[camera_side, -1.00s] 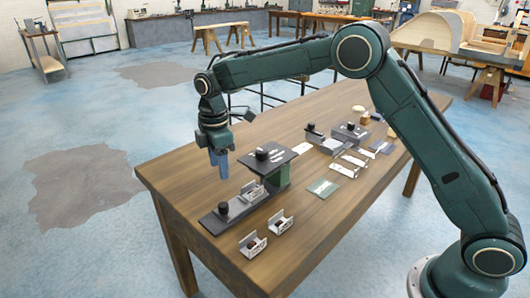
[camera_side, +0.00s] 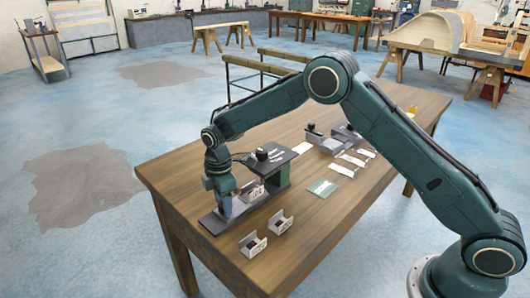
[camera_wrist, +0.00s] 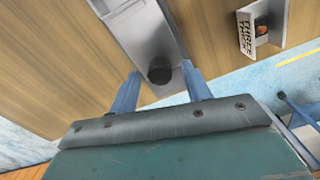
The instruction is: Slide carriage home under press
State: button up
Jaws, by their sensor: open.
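The press (camera_side: 284,172) has a green post and a dark top plate with a black knob. A long dark base plate (camera_side: 212,223) runs out from under it towards the front left. The carriage appears to be the grey slide (camera_wrist: 150,35) with a black knob (camera_wrist: 159,73) at its near end. A small white bracket (camera_side: 254,192) sits on the base plate beside the press. My gripper (camera_side: 227,212) is low over the outer end of the plate. In the wrist view its open blue fingers (camera_wrist: 162,88) stand either side of the knob; contact cannot be told. The side view hides the knob.
Two loose white brackets, one nearer (camera_side: 252,244) and one farther (camera_side: 281,222), stand on the table in front of the plate. A green card (camera_side: 322,188), white strips and grey blocks (camera_side: 331,146) lie to the right. The table's left edge is close to my gripper.

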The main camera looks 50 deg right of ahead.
aim_at(237, 205)
jog(key=shift+f, duration=0.3)
jog(key=shift+c, duration=0.5)
grip_shut()
jog(key=shift+d, duration=2.4)
jog(key=shift+o, duration=0.3)
grip_release()
jog(key=shift+d, duration=0.1)
jog(key=shift+o, duration=0.2)
jog(key=shift+r, duration=0.15)
